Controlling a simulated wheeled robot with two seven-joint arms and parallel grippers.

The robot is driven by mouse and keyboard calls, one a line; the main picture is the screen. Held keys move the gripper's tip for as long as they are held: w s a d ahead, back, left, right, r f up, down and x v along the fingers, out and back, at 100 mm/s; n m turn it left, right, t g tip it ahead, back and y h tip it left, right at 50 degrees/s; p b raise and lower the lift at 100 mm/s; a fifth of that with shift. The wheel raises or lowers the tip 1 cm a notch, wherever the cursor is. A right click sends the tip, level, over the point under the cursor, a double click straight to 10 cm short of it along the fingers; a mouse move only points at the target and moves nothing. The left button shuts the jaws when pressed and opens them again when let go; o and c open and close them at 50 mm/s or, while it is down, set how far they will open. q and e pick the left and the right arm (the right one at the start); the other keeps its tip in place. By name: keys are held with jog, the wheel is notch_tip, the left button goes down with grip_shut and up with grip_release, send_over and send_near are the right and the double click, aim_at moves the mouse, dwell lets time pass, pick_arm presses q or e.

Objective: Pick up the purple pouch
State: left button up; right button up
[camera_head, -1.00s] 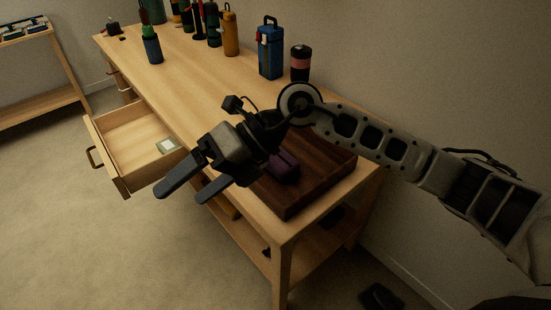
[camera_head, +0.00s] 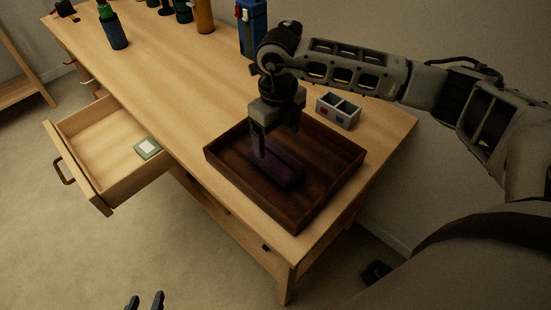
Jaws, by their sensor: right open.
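The purple pouch (camera_head: 281,170) lies in the dark wooden tray (camera_head: 335,184) on the near right end of the table. My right gripper (camera_head: 275,150) points down over the pouch. Its jaws are open, with one finger in front of the pouch's left part and the other partly behind it. I cannot tell whether the fingers touch the pouch. The gripper hides part of the pouch's far end. My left gripper (camera_head: 145,300) shows only its two fingertips at the bottom edge. They are apart, with nothing between them.
A small grey divided box (camera_head: 338,111) stands just behind the tray. An open drawer (camera_head: 100,140) holding a small green-edged item (camera_head: 147,147) juts out at left. The table's middle is clear.

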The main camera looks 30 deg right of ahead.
aim_at(276, 156)
jog(key=f, duration=0.3)
jog(key=f+p, duration=0.1)
jog(key=f, duration=0.3)
jog(key=shift+a+f, duration=0.2)
jog(key=shift+f, duration=0.1)
jog(key=c, duration=1.1)
jog(key=shift+r, duration=0.1)
